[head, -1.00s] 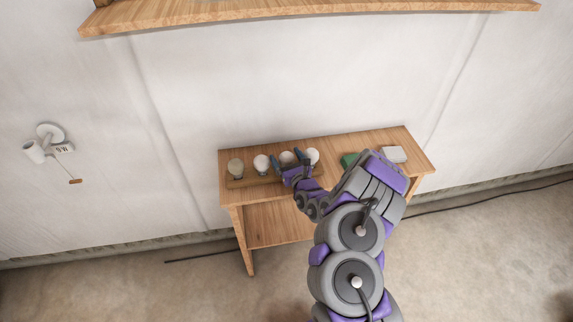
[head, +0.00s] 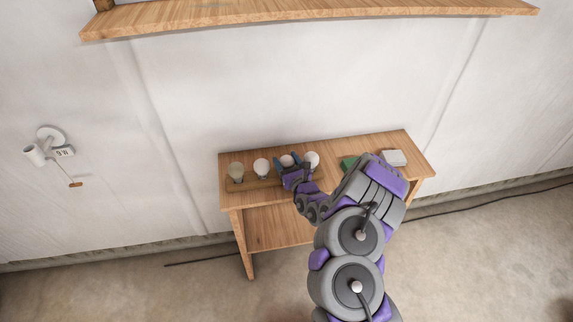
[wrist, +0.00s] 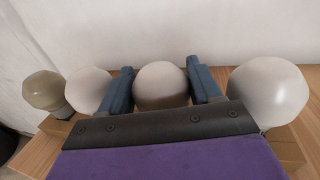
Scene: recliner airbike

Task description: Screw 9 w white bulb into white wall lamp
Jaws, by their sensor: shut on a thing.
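My gripper (head: 290,165) is at the row of bulbs on the wooden table. Its blue fingers are shut on a white bulb (wrist: 161,85), the third from the left, which also shows in the head view (head: 287,160). The bulb's base is hidden behind the gripper.
A yellowish bulb (head: 236,170) and a white bulb (head: 261,166) stand to the left, another white bulb (wrist: 269,92) to the right. The wooden table (head: 370,144) also holds a green box (head: 348,162) and a white box (head: 394,157). A wooden shelf (head: 300,14) juts out above.

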